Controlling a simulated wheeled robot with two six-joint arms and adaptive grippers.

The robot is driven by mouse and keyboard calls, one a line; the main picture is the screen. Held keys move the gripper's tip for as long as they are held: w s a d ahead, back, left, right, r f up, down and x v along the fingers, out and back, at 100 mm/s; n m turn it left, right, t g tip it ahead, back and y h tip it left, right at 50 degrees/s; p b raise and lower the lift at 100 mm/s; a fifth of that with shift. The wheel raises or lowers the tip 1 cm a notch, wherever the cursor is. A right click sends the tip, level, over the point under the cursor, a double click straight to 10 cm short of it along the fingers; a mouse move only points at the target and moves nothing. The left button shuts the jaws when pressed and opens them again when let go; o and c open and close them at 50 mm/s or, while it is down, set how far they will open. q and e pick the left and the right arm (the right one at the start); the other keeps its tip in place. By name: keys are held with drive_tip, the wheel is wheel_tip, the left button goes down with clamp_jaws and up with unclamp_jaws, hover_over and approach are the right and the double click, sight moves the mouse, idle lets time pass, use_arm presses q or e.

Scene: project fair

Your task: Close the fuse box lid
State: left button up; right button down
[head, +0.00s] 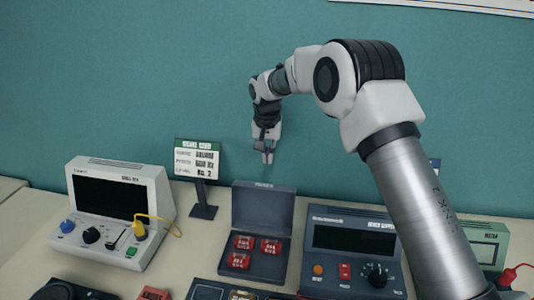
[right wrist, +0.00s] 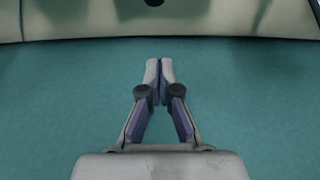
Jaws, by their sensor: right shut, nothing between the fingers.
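The fuse box (head: 258,258) is a dark grey case on the table in the head view, with several red fuses (head: 240,261) inside. Its lid (head: 263,209) stands open, raised at the back of the box. My right gripper (head: 267,157) hangs above and behind the lid, in front of the teal wall, apart from it. In the right wrist view its two fingers (right wrist: 159,72) are together with nothing between them. My left gripper is not in view.
A white instrument (head: 121,195) with a yellow lead stands left, and a sign (head: 198,160) stands left of the lid. A dark blue power supply (head: 352,240) stands close on the right. A dark tray (head: 208,291) lies in front.

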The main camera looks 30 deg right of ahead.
wheel_tip(320, 180, down, 6)
drive_tip(key=s+a+p, duration=0.1)
drive_tip(key=s+p, duration=0.1)
drive_tip(key=shift+s+a+r, duration=0.2)
drive_tip(key=shift+a, duration=0.2)
